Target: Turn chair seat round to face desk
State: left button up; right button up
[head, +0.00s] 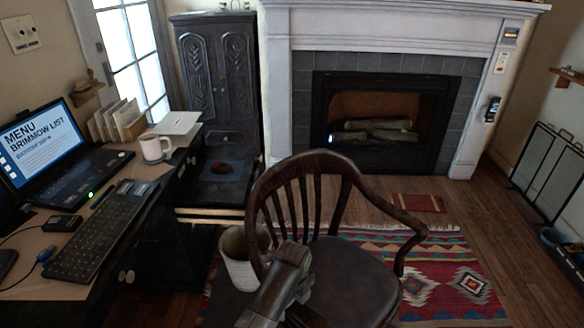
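A dark wooden chair (352,278) with a curved slatted back stands right of centre on the floor. Its slatted back is on the upper-left side, toward the desk and cabinet, and its open side seems to face the lower right, away from the desk. The desk (35,243) runs along the left edge. My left gripper (293,254) reaches up from the bottom centre to the left side of the chair back and overlaps it in the picture. Whether it touches the chair, and whether its fingers are open, I cannot tell. My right gripper is not in view.
A white bin (240,272) stands between desk and chair, partly behind the chair back. A patterned rug (455,280) lies under and right of the chair. A laptop (45,140), keyboard (100,230) and mug (152,148) are on the desk. Wooden floor (510,245) is clear at the right.

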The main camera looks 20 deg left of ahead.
pick_arm(q)
jog(key=c, duration=1)
jog(key=shift+w+a+r+m, duration=0.1)
jog(key=shift+w+a+m, duration=0.25)
jog(key=shift+a, duration=0.35)
jog(key=shift+w+a+m, duration=0.25)
jog(key=shift+a+m, duration=0.1)
jog(key=shift+a, duration=0.3)
jog(key=shift+w+a+m+p, duration=0.15)
jog(key=shift+w+a+m, duration=0.2)
jog(key=shift+a, duration=0.25)
jog(key=shift+w+a+m+p, duration=0.15)
jog(key=shift+w+a+m, duration=0.15)
jog(key=shift+a, duration=0.3)
jog(key=shift+w+a+m+b, duration=0.6)
jog(key=shift+w+a, duration=0.25)
jog(key=shift+a, duration=0.3)
jog(key=shift+w+a+m+b, duration=0.35)
jog(key=shift+w+a+m, duration=0.3)
jog(key=shift+w+a, duration=0.35)
jog(key=shift+s+a, duration=0.1)
jog(key=shift+s, duration=0.05)
